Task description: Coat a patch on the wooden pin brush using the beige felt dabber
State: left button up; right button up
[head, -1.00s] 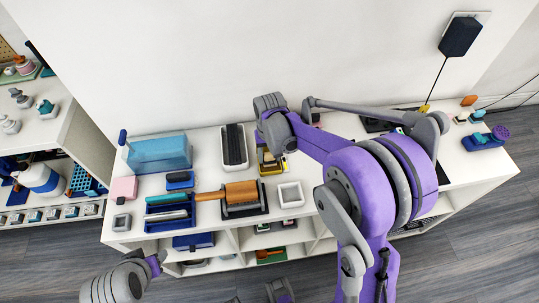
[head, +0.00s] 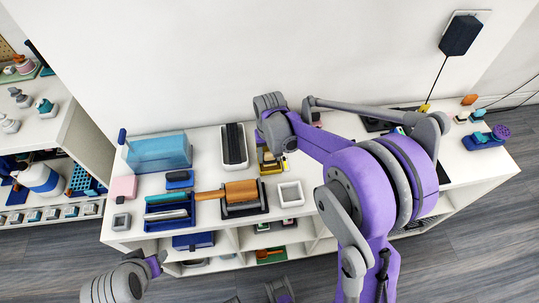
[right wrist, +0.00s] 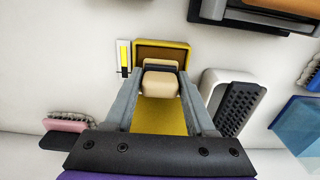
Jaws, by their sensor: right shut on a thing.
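The wooden pin brush (head: 241,191) lies on a dark stand in the head view, its orange-brown back up and its handle pointing left. The beige felt dabber (right wrist: 160,84) is between the fingers of my right gripper (right wrist: 161,92) in the right wrist view. That gripper is shut on it, over or at a yellow tray (right wrist: 177,46) with a brown inside. I cannot tell whether the dabber touches the tray. In the head view my right gripper (head: 283,147) is beside the tray, left of my purple arm, its fingers mostly hidden. My left gripper is not clearly in view.
A white-rimmed black brush (head: 234,147) stands left of the yellow tray. A white square dish (head: 290,194) is right of the pin brush. A blue tray (head: 168,224) and a clear blue box (head: 158,153) stand farther left. The wall is close behind.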

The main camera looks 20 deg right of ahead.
aim_at(269, 153)
dwell(0.5)
jog(key=shift+r+p, duration=1.9)
jog(key=shift+r, duration=1.6)
pick_arm(q)
jog(key=r, duration=0.1)
jog(key=w+r, duration=0.1)
jog(key=r, duration=0.2)
jog(key=shift+w+r, duration=0.25)
jog(key=shift+r, duration=0.05)
jog(key=shift+s, duration=0.1)
pick_arm(e)
jog(key=shift+f, duration=0.15)
